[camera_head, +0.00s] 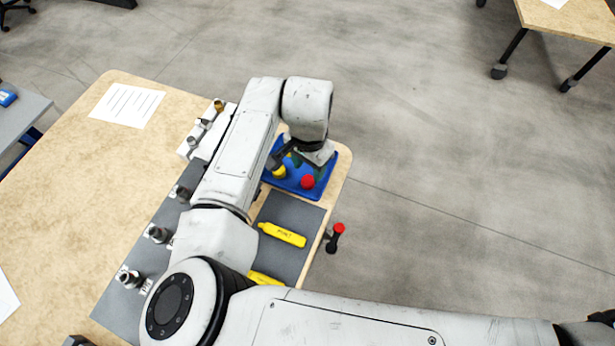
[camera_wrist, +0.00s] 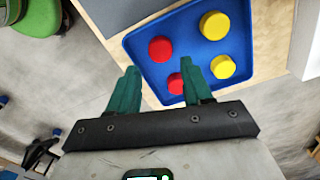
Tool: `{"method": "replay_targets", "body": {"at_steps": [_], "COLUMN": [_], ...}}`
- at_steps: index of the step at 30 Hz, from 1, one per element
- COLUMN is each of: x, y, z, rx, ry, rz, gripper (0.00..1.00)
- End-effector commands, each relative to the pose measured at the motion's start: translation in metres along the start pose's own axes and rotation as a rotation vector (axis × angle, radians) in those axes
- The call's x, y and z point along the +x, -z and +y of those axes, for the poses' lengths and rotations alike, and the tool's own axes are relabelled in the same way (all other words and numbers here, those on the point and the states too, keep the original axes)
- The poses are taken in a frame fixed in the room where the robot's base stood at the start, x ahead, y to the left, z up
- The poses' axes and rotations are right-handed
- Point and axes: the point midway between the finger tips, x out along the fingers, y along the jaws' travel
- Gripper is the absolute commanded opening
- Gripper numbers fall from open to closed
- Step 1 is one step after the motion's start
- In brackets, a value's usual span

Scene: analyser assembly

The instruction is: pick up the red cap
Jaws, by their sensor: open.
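A blue tray (camera_wrist: 141,43) holds caps on the table. In the wrist view, one red cap (camera_wrist: 161,49) lies in full sight, just beyond the gap between my fingertips. A second red cap (camera_wrist: 175,83) is partly hidden by my right finger. Two yellow caps (camera_wrist: 214,25) (camera_wrist: 222,67) lie to the right.
A grey mat (camera_head: 300,213) in front of the tray bears yellow labelled pieces (camera_head: 283,235). Metal fittings (camera_head: 157,233) stand to the left. A red-topped black part (camera_head: 338,229) is by the table's right edge. Open floor lies beyond.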

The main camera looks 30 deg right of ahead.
Motion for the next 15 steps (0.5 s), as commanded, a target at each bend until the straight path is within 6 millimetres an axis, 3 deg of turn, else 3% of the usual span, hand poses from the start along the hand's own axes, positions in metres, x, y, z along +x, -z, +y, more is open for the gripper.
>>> {"method": "replay_targets", "body": {"at_steps": [15], "x": [0.053], "y": [0.002], "z": [-0.001], "rx": [0.0], "ry": [-0.001], "rz": [0.0], "gripper": [0.5]}}
